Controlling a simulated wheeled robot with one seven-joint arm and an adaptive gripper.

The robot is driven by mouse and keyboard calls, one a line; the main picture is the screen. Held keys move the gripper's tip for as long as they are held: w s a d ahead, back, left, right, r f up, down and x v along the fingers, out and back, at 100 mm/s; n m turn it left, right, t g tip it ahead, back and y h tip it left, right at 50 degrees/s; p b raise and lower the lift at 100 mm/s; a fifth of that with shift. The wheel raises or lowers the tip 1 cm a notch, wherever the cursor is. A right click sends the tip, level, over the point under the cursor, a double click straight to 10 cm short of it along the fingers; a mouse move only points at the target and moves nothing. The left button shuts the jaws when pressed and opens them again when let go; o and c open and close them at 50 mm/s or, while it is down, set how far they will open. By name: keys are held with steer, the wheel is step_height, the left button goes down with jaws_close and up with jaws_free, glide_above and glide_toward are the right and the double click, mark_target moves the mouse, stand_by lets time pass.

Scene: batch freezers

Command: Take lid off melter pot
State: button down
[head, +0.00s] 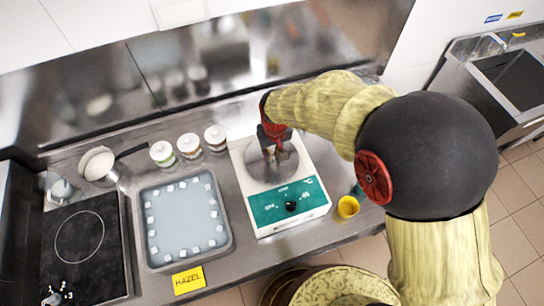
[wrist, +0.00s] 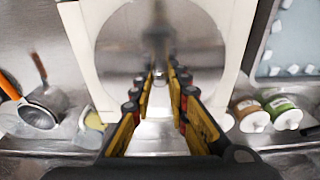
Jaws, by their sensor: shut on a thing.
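The melter (head: 313,203) is a white box with a teal control panel on the metal counter. A round, shiny metal lid (head: 285,168) is at its top. My gripper (head: 274,150) comes down over the lid from above. In the wrist view the lid (wrist: 200,55) fills the middle, and its upright knob (wrist: 159,42) stands between the fingertips. My gripper (wrist: 160,75) is shut on the lid's knob. The pot under the lid is hidden. I cannot tell whether the lid is seated or slightly raised.
A grey tray (head: 149,264) with white cubes around its edge lies left of the melter. Several jars (head: 189,145) and a saucepan (head: 98,164) stand behind it. A black hob (head: 82,235) is at far left. A yellow cup (head: 348,207) is right of the melter.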

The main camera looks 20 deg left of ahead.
steer(key=shift+r, duration=0.1)
steer(key=shift+r, duration=0.7)
steer(key=s+a+r, duration=0.1)
steer(key=s+r, duration=1)
steer(key=s, duration=0.3)
steer(key=shift+a+r, duration=0.15)
steer(key=shift+r, duration=0.05)
